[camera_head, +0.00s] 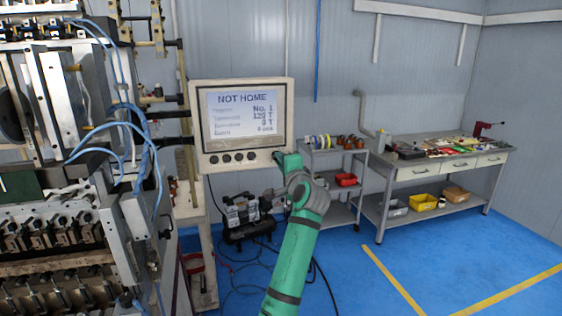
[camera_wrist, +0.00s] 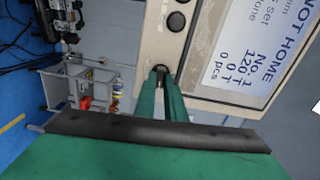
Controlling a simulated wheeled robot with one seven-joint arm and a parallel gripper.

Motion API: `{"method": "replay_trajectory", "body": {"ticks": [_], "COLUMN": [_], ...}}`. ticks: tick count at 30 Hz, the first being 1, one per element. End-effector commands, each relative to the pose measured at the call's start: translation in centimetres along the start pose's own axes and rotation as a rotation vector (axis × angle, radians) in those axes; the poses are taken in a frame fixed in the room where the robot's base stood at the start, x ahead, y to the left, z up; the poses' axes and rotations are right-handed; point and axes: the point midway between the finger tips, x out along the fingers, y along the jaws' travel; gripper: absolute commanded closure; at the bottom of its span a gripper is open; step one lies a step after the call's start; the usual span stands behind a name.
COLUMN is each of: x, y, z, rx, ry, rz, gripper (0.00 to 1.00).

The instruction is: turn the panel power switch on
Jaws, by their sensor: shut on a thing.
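The control panel (camera_head: 286,120) is a beige box with a lit screen (camera_head: 242,115) reading "NOT HOME". It also shows tilted in the wrist view (camera_wrist: 195,75). My gripper (camera_head: 278,157) is at the panel's lower right corner. In the wrist view, its two green fingers (camera_wrist: 163,84) are close together around a small dark switch (camera_wrist: 161,70) on the panel's lower face. The fingers hide part of the switch, and I cannot tell its position. In the head view, my gripper hides the switch.
Several dark round buttons (camera_head: 239,157) line the panel's lower edge. The winding machine (camera_head: 60,150) with blue hoses stands at left. A grey cart (camera_head: 340,190) and a workbench (camera_head: 440,165) stand at right. The blue floor (camera_head: 440,255) at front right is clear.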

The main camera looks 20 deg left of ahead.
Motion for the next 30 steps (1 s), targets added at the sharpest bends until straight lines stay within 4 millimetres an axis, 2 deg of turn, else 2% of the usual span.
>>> {"method": "replay_trajectory", "body": {"ticks": [9,22,23,24,25,30], "x": [0.09,0.00,-0.01,-0.01,-0.01,0.00], "y": [0.17,0.25,0.25,0.25,0.24,0.14], "z": [0.12,-0.10,-0.10,-0.10,-0.10,-0.08], "rx": [0.079,0.086,0.086,0.086,0.086,0.085], "ry": [0.001,0.002,0.001,0.002,0.002,0.002], "rz": [0.002,0.003,0.003,0.003,0.003,0.001], "gripper": [1.00,1.00,0.85,0.76,0.71,0.71]}}
